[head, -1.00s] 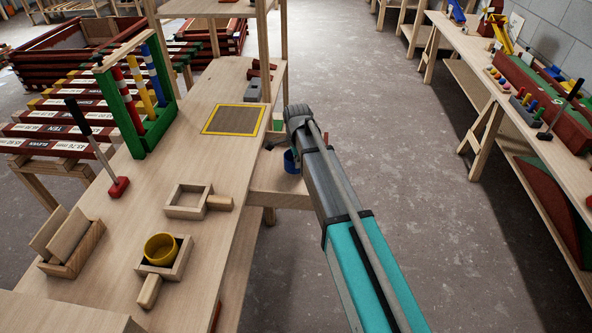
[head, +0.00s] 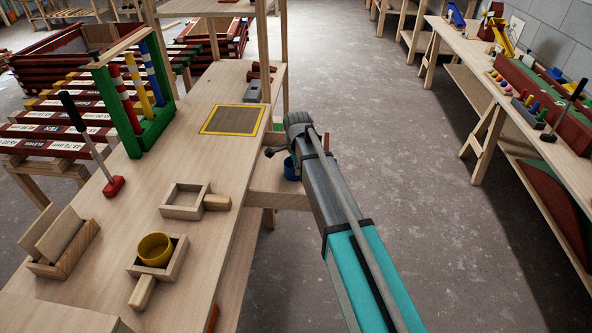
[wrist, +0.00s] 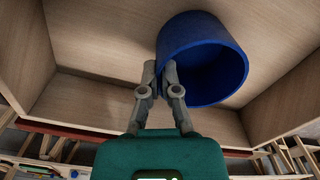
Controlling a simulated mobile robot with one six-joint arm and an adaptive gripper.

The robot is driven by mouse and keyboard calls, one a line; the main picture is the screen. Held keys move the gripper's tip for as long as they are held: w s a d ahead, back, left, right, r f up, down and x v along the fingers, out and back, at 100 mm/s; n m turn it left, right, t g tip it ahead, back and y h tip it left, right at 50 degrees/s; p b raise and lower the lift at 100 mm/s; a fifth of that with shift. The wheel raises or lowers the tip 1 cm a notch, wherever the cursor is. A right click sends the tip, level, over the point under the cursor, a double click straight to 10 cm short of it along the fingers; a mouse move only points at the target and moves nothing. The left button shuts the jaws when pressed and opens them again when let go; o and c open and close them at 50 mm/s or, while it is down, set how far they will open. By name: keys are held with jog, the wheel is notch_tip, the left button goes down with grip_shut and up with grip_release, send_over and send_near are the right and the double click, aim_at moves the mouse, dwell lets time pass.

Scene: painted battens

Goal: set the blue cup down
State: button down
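The blue cup (wrist: 213,55) is large in the wrist view, its open mouth turned partly toward the camera. My gripper (wrist: 160,76) has its two fingers close together at the left part of the cup's wall, which lies between the fingertips. In the head view the blue cup (head: 290,169) shows only in part, beside the end of my arm, over a low wooden ledge (head: 280,196) at the bench's right side. My arm hides the rest of it. Whether the cup's base touches the wood I cannot tell.
On the bench are a yellow-bordered brown square (head: 233,120), an empty wooden frame with a handle (head: 185,194), and another frame (head: 180,257) holding a yellow cup (head: 155,250). A green-framed bead rack (head: 132,100) stands at left. Wooden walls surround the cup in the wrist view.

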jog(key=c, duration=0.8)
grip_release()
jog(key=shift+r, duration=0.1)
notch_tip(320, 180, up, 12)
jog(key=p, duration=1.2)
dwell(0.3)
jog(key=s+d+n, duration=1.3)
jog(key=s+d, duration=0.8)
jog(key=s, duration=0.2)
jog(key=shift+d+n, duration=0.4)
